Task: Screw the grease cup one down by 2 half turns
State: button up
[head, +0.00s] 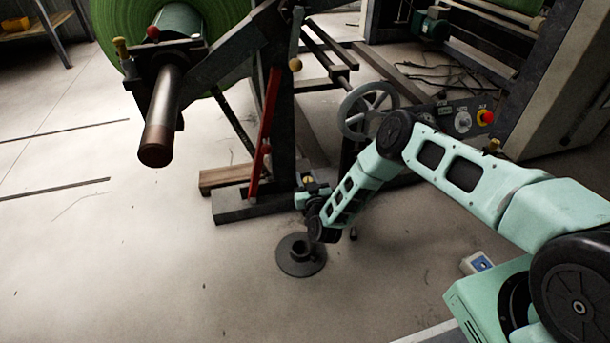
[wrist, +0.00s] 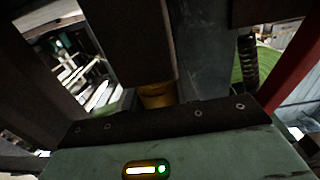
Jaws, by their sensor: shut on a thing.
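The grease cup (wrist: 157,96) shows in the wrist view as a small yellow, brass-like piece just beyond the dark front edge of my gripper (wrist: 155,84). Dark parts around it hide most of its body. In the head view my gripper (head: 309,186) is low beside the foot of the dark stand, at the end of my bent arm.
The dark unwind stand (head: 283,125) carries a green roll (head: 110,22) and a protruding shaft (head: 160,122). A red bar (head: 265,125) and a grey handwheel (head: 366,108) are close to my arm. A round dark base (head: 301,256) stands on the floor below.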

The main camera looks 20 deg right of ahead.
jog(key=shift+d+m+h+p, duration=0.2)
jog(key=shift+m+h+p, duration=0.15)
jog(key=shift+m+h, duration=0.8)
jog(key=shift+s+h, duration=0.1)
jog(key=shift+h, duration=0.35)
jog(key=o, duration=1)
